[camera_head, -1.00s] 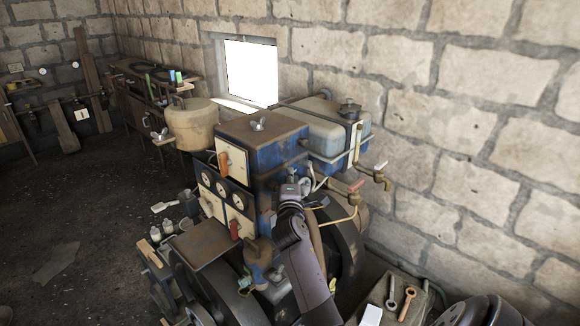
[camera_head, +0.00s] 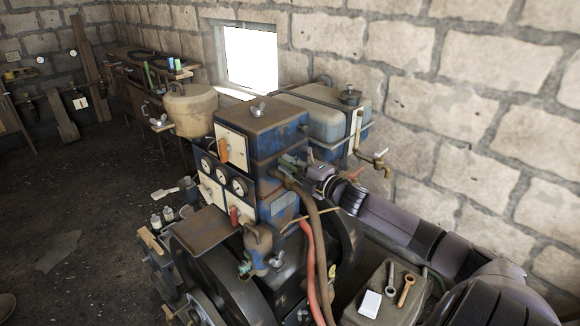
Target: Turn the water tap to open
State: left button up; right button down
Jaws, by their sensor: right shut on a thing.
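My right gripper (camera_head: 300,166) reaches in from the right, beside the blue engine box (camera_head: 265,133). It is shut on a small part by the box's right side; its fingers hide that part, and I cannot tell which it is. A brass tap with a pale handle (camera_head: 381,157) hangs on a pipe in front of the tank (camera_head: 322,120), behind and apart from the gripper. A second tap with a red handle (camera_head: 356,172) shows just behind my right wrist, partly hidden. I cannot tell which one is the water tap. My left gripper is not in view.
A brown hose (camera_head: 314,215) and a red hose (camera_head: 309,250) run down beside the engine's large wheel (camera_head: 346,235). A stand with wrenches (camera_head: 405,290) and a white card is at lower right. The stone wall is close behind. Open floor lies at left.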

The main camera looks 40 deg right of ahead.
jog(key=shift+f+n+y, duration=0.1)
jog(key=shift+n+y, duration=0.2)
jog(key=shift+y, duration=0.1)
jog(key=c, duration=1.6)
grip_release()
jog(key=shift+s, duration=0.1)
jog(key=shift+s, duration=0.2)
jog(key=s+d, duration=0.1)
jog(key=s, duration=1)
jog(key=shift+s, duration=0.2)
jog(key=shift+d, duration=0.1)
